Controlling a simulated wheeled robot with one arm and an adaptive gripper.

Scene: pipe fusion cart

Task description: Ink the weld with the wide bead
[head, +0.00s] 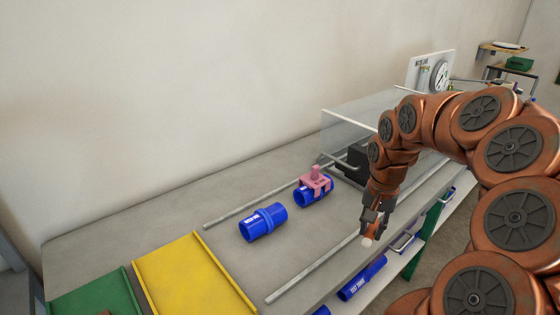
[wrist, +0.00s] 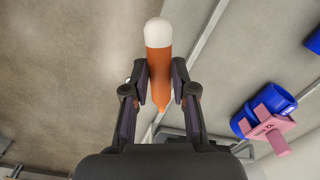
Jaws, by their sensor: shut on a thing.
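My gripper (head: 374,227) is shut on an orange marker with a white end (wrist: 158,35), above the right part of the bench. The marker also shows in the head view (head: 367,242), white end down, apart from both pipes. A blue pipe piece (head: 263,222) with a raised ring around its middle lies on the bench, left of my gripper. A second blue pipe (head: 301,200) lies behind it with a pink gauge (head: 316,180) seated over it; they also show in the wrist view (wrist: 278,99). The gauge hides much of that pipe's middle, so I cannot compare bead widths.
Two grey rails (head: 250,207) run along the grey bench on either side of the pipes. A yellow tray (head: 190,275) and a green tray (head: 92,297) are at the front left. A clear cover (head: 350,120) stands behind. More blue pipes (head: 362,278) lie on a lower shelf.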

